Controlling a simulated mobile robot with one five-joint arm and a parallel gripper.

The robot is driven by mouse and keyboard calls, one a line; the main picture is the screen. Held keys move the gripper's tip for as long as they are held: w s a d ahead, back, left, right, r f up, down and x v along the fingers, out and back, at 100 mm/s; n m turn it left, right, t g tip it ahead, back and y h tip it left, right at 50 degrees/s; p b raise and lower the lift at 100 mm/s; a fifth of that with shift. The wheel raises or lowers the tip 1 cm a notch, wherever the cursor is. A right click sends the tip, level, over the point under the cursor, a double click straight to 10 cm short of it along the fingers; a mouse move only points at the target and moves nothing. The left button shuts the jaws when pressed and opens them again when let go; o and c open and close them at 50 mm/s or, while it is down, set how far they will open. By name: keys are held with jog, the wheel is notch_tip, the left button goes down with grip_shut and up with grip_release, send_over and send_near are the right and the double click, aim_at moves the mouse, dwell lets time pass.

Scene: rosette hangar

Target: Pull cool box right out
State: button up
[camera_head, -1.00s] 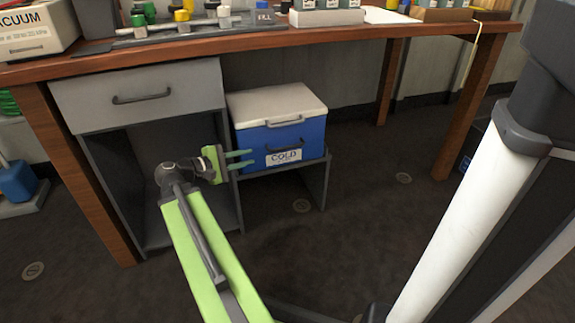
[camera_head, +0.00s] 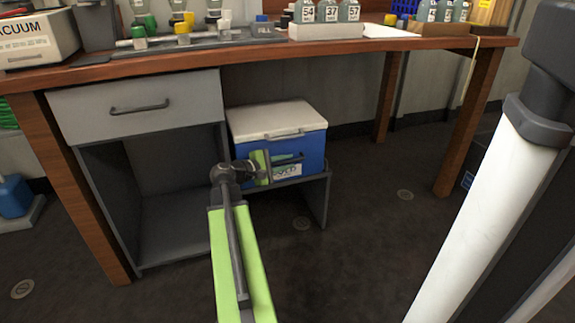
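The cool box (camera_head: 312,137) is blue with a white lid (camera_head: 276,118), a handle on the lid's front edge and a second dark handle on its front. It sits on a low grey shelf (camera_head: 316,193) under the wooden bench. My gripper (camera_head: 291,166) is in front of the box's front face, at the height of the lower handle. It covers the left part of that face and part of the COLD label. Its fingers are largely hidden against the box, so I cannot tell whether they are open or closed around the handle.
A grey drawer (camera_head: 139,106) with an open compartment below stands left of the box. The wooden bench top (camera_head: 350,45) is above, with a leg (camera_head: 470,115) at the right. The dark floor (camera_head: 370,240) in front of the shelf is clear.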

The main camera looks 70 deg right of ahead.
jog(key=shift+s+d+f, duration=0.1)
jog(key=shift+s+d, duration=0.05)
jog(key=shift+d, duration=0.1)
grip_shut()
dwell(1.4)
